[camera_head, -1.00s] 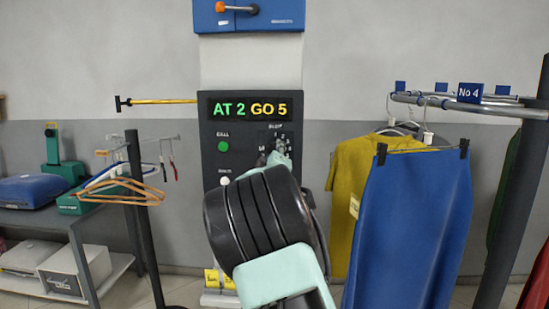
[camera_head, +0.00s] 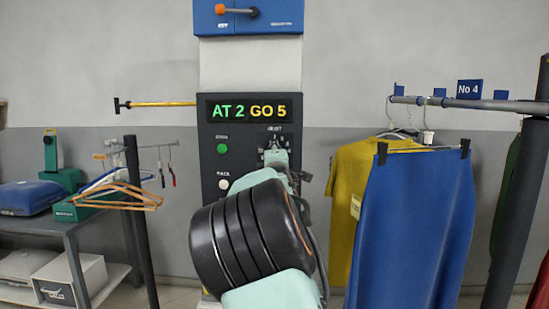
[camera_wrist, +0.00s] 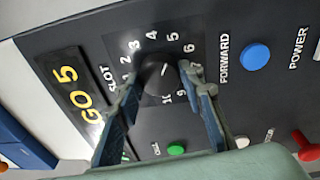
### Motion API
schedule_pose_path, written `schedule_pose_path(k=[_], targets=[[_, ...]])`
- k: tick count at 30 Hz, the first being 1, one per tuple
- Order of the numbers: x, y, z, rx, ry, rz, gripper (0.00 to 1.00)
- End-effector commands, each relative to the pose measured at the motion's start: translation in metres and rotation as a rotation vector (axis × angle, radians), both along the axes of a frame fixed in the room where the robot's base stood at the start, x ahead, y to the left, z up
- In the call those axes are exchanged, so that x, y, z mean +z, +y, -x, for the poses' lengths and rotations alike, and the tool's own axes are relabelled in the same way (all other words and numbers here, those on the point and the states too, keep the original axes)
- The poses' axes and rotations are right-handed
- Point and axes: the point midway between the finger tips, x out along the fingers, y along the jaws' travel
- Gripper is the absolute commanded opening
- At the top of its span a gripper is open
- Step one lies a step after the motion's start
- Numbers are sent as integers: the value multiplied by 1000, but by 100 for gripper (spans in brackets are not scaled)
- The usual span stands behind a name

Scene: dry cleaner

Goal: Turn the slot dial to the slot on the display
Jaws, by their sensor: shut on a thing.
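The dark slot dial (camera_wrist: 158,76) is on the control panel (camera_head: 212,167), with white slot numbers around it in the wrist view. The fingers of my gripper (camera_wrist: 163,70) are on either side of the dial and shut on it. Its pale mark is small and partly between the fingers, so I cannot tell which number it points at. In the head view my arm hides most of the dial. The display (camera_head: 248,108) reads AT 2 in green and GO 5 in yellow; GO 5 also shows in the wrist view (camera_wrist: 76,95).
A green button (camera_head: 222,149) and a white button (camera_head: 224,184) are left of my gripper. In the wrist view a blue FORWARD button (camera_wrist: 256,56) and a red control (camera_wrist: 306,146) are to the right. Garments (camera_head: 415,225) hang at right; hangers (camera_head: 125,195) hang at left.

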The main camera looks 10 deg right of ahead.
Motion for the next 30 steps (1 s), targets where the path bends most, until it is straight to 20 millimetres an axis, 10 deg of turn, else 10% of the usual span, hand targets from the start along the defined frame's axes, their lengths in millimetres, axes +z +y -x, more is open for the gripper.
schedule_pose_path(k=[13, 14, 18, 30], targets=[[-1, 0, 0, -1, 4, 8, 11], [-1, 0, 0, -1, 4, 8, 38], [-1, 0, 0, -1, 4, 7, 53], [0, 1, 5, 0, 2, 7, 53]])
